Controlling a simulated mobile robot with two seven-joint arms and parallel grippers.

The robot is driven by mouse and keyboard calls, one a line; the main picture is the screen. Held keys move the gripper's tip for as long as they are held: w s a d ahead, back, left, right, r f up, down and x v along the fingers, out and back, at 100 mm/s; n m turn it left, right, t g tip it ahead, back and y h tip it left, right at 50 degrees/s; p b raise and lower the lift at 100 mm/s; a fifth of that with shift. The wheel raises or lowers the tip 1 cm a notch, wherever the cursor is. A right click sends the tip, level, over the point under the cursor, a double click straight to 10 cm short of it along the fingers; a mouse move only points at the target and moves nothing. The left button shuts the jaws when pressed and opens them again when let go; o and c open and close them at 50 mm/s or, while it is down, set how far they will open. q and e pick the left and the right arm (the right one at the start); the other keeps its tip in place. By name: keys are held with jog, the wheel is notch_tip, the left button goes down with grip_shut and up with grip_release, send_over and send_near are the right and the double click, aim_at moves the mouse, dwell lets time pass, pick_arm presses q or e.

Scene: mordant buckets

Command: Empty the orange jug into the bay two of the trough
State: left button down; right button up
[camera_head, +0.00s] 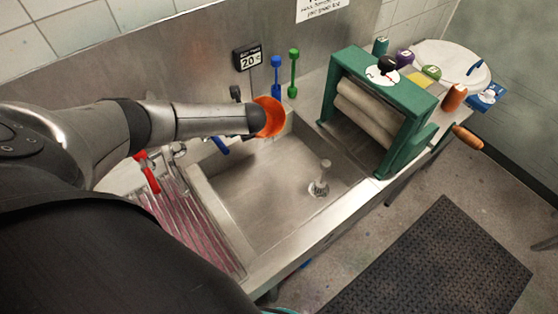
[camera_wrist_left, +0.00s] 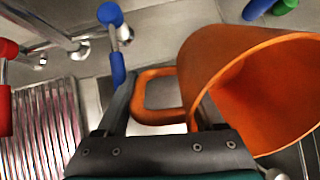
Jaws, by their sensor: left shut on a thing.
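The inside that shows is plain orange; I see no liquid or stream. My left gripper (camera_wrist_left: 158,105) is shut on the jug's loop handle. In the head view my arm hides the gripper. One open basin with a upright drain fitting (camera_head: 319,180) shows; I cannot tell which part is bay two. My right gripper is not in view.
A green wringer with rollers (camera_head: 385,110) stands right of the basin. Blue (camera_head: 276,75) and green (camera_head: 293,72) levers stand behind it, beside a temperature display (camera_head: 248,59). A red lever (camera_head: 148,175) and ribbed drainboard (camera_head: 195,222) lie left.

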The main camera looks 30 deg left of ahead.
pick_arm(q)
jog(key=shift+w+a+r+g+h, duration=0.15)
jog(key=shift+w+a+g+h, duration=0.3)
jog(key=shift+h, duration=0.45)
jog(key=shift+w+a+r+g+h+b, duration=0.15)
jog(key=shift+a+g+h+b, duration=0.3)
jog(key=shift+a+h+b, duration=0.25)
jog(key=shift+w+a+f+g+h+b, duration=0.25)
jog(key=shift+h+b, duration=0.3)
jog(key=shift+b, duration=1.1)
jog(key=shift+a+g+h+b, duration=0.1)
jog(key=shift+g+h+b, duration=0.4)
jog(key=shift+b, duration=1.2)
jog(key=shift+w+a+f+g+h+b, duration=0.2)
jog(key=shift+h+b, duration=0.45)
jog(key=shift+b, duration=1)
jog(key=shift+r, duration=0.2)
notch_tip(320, 180, up, 6)
jog(key=p, duration=0.5)
jog(key=shift+s+f, duration=0.1)
jog(key=shift+f, duration=0.05)
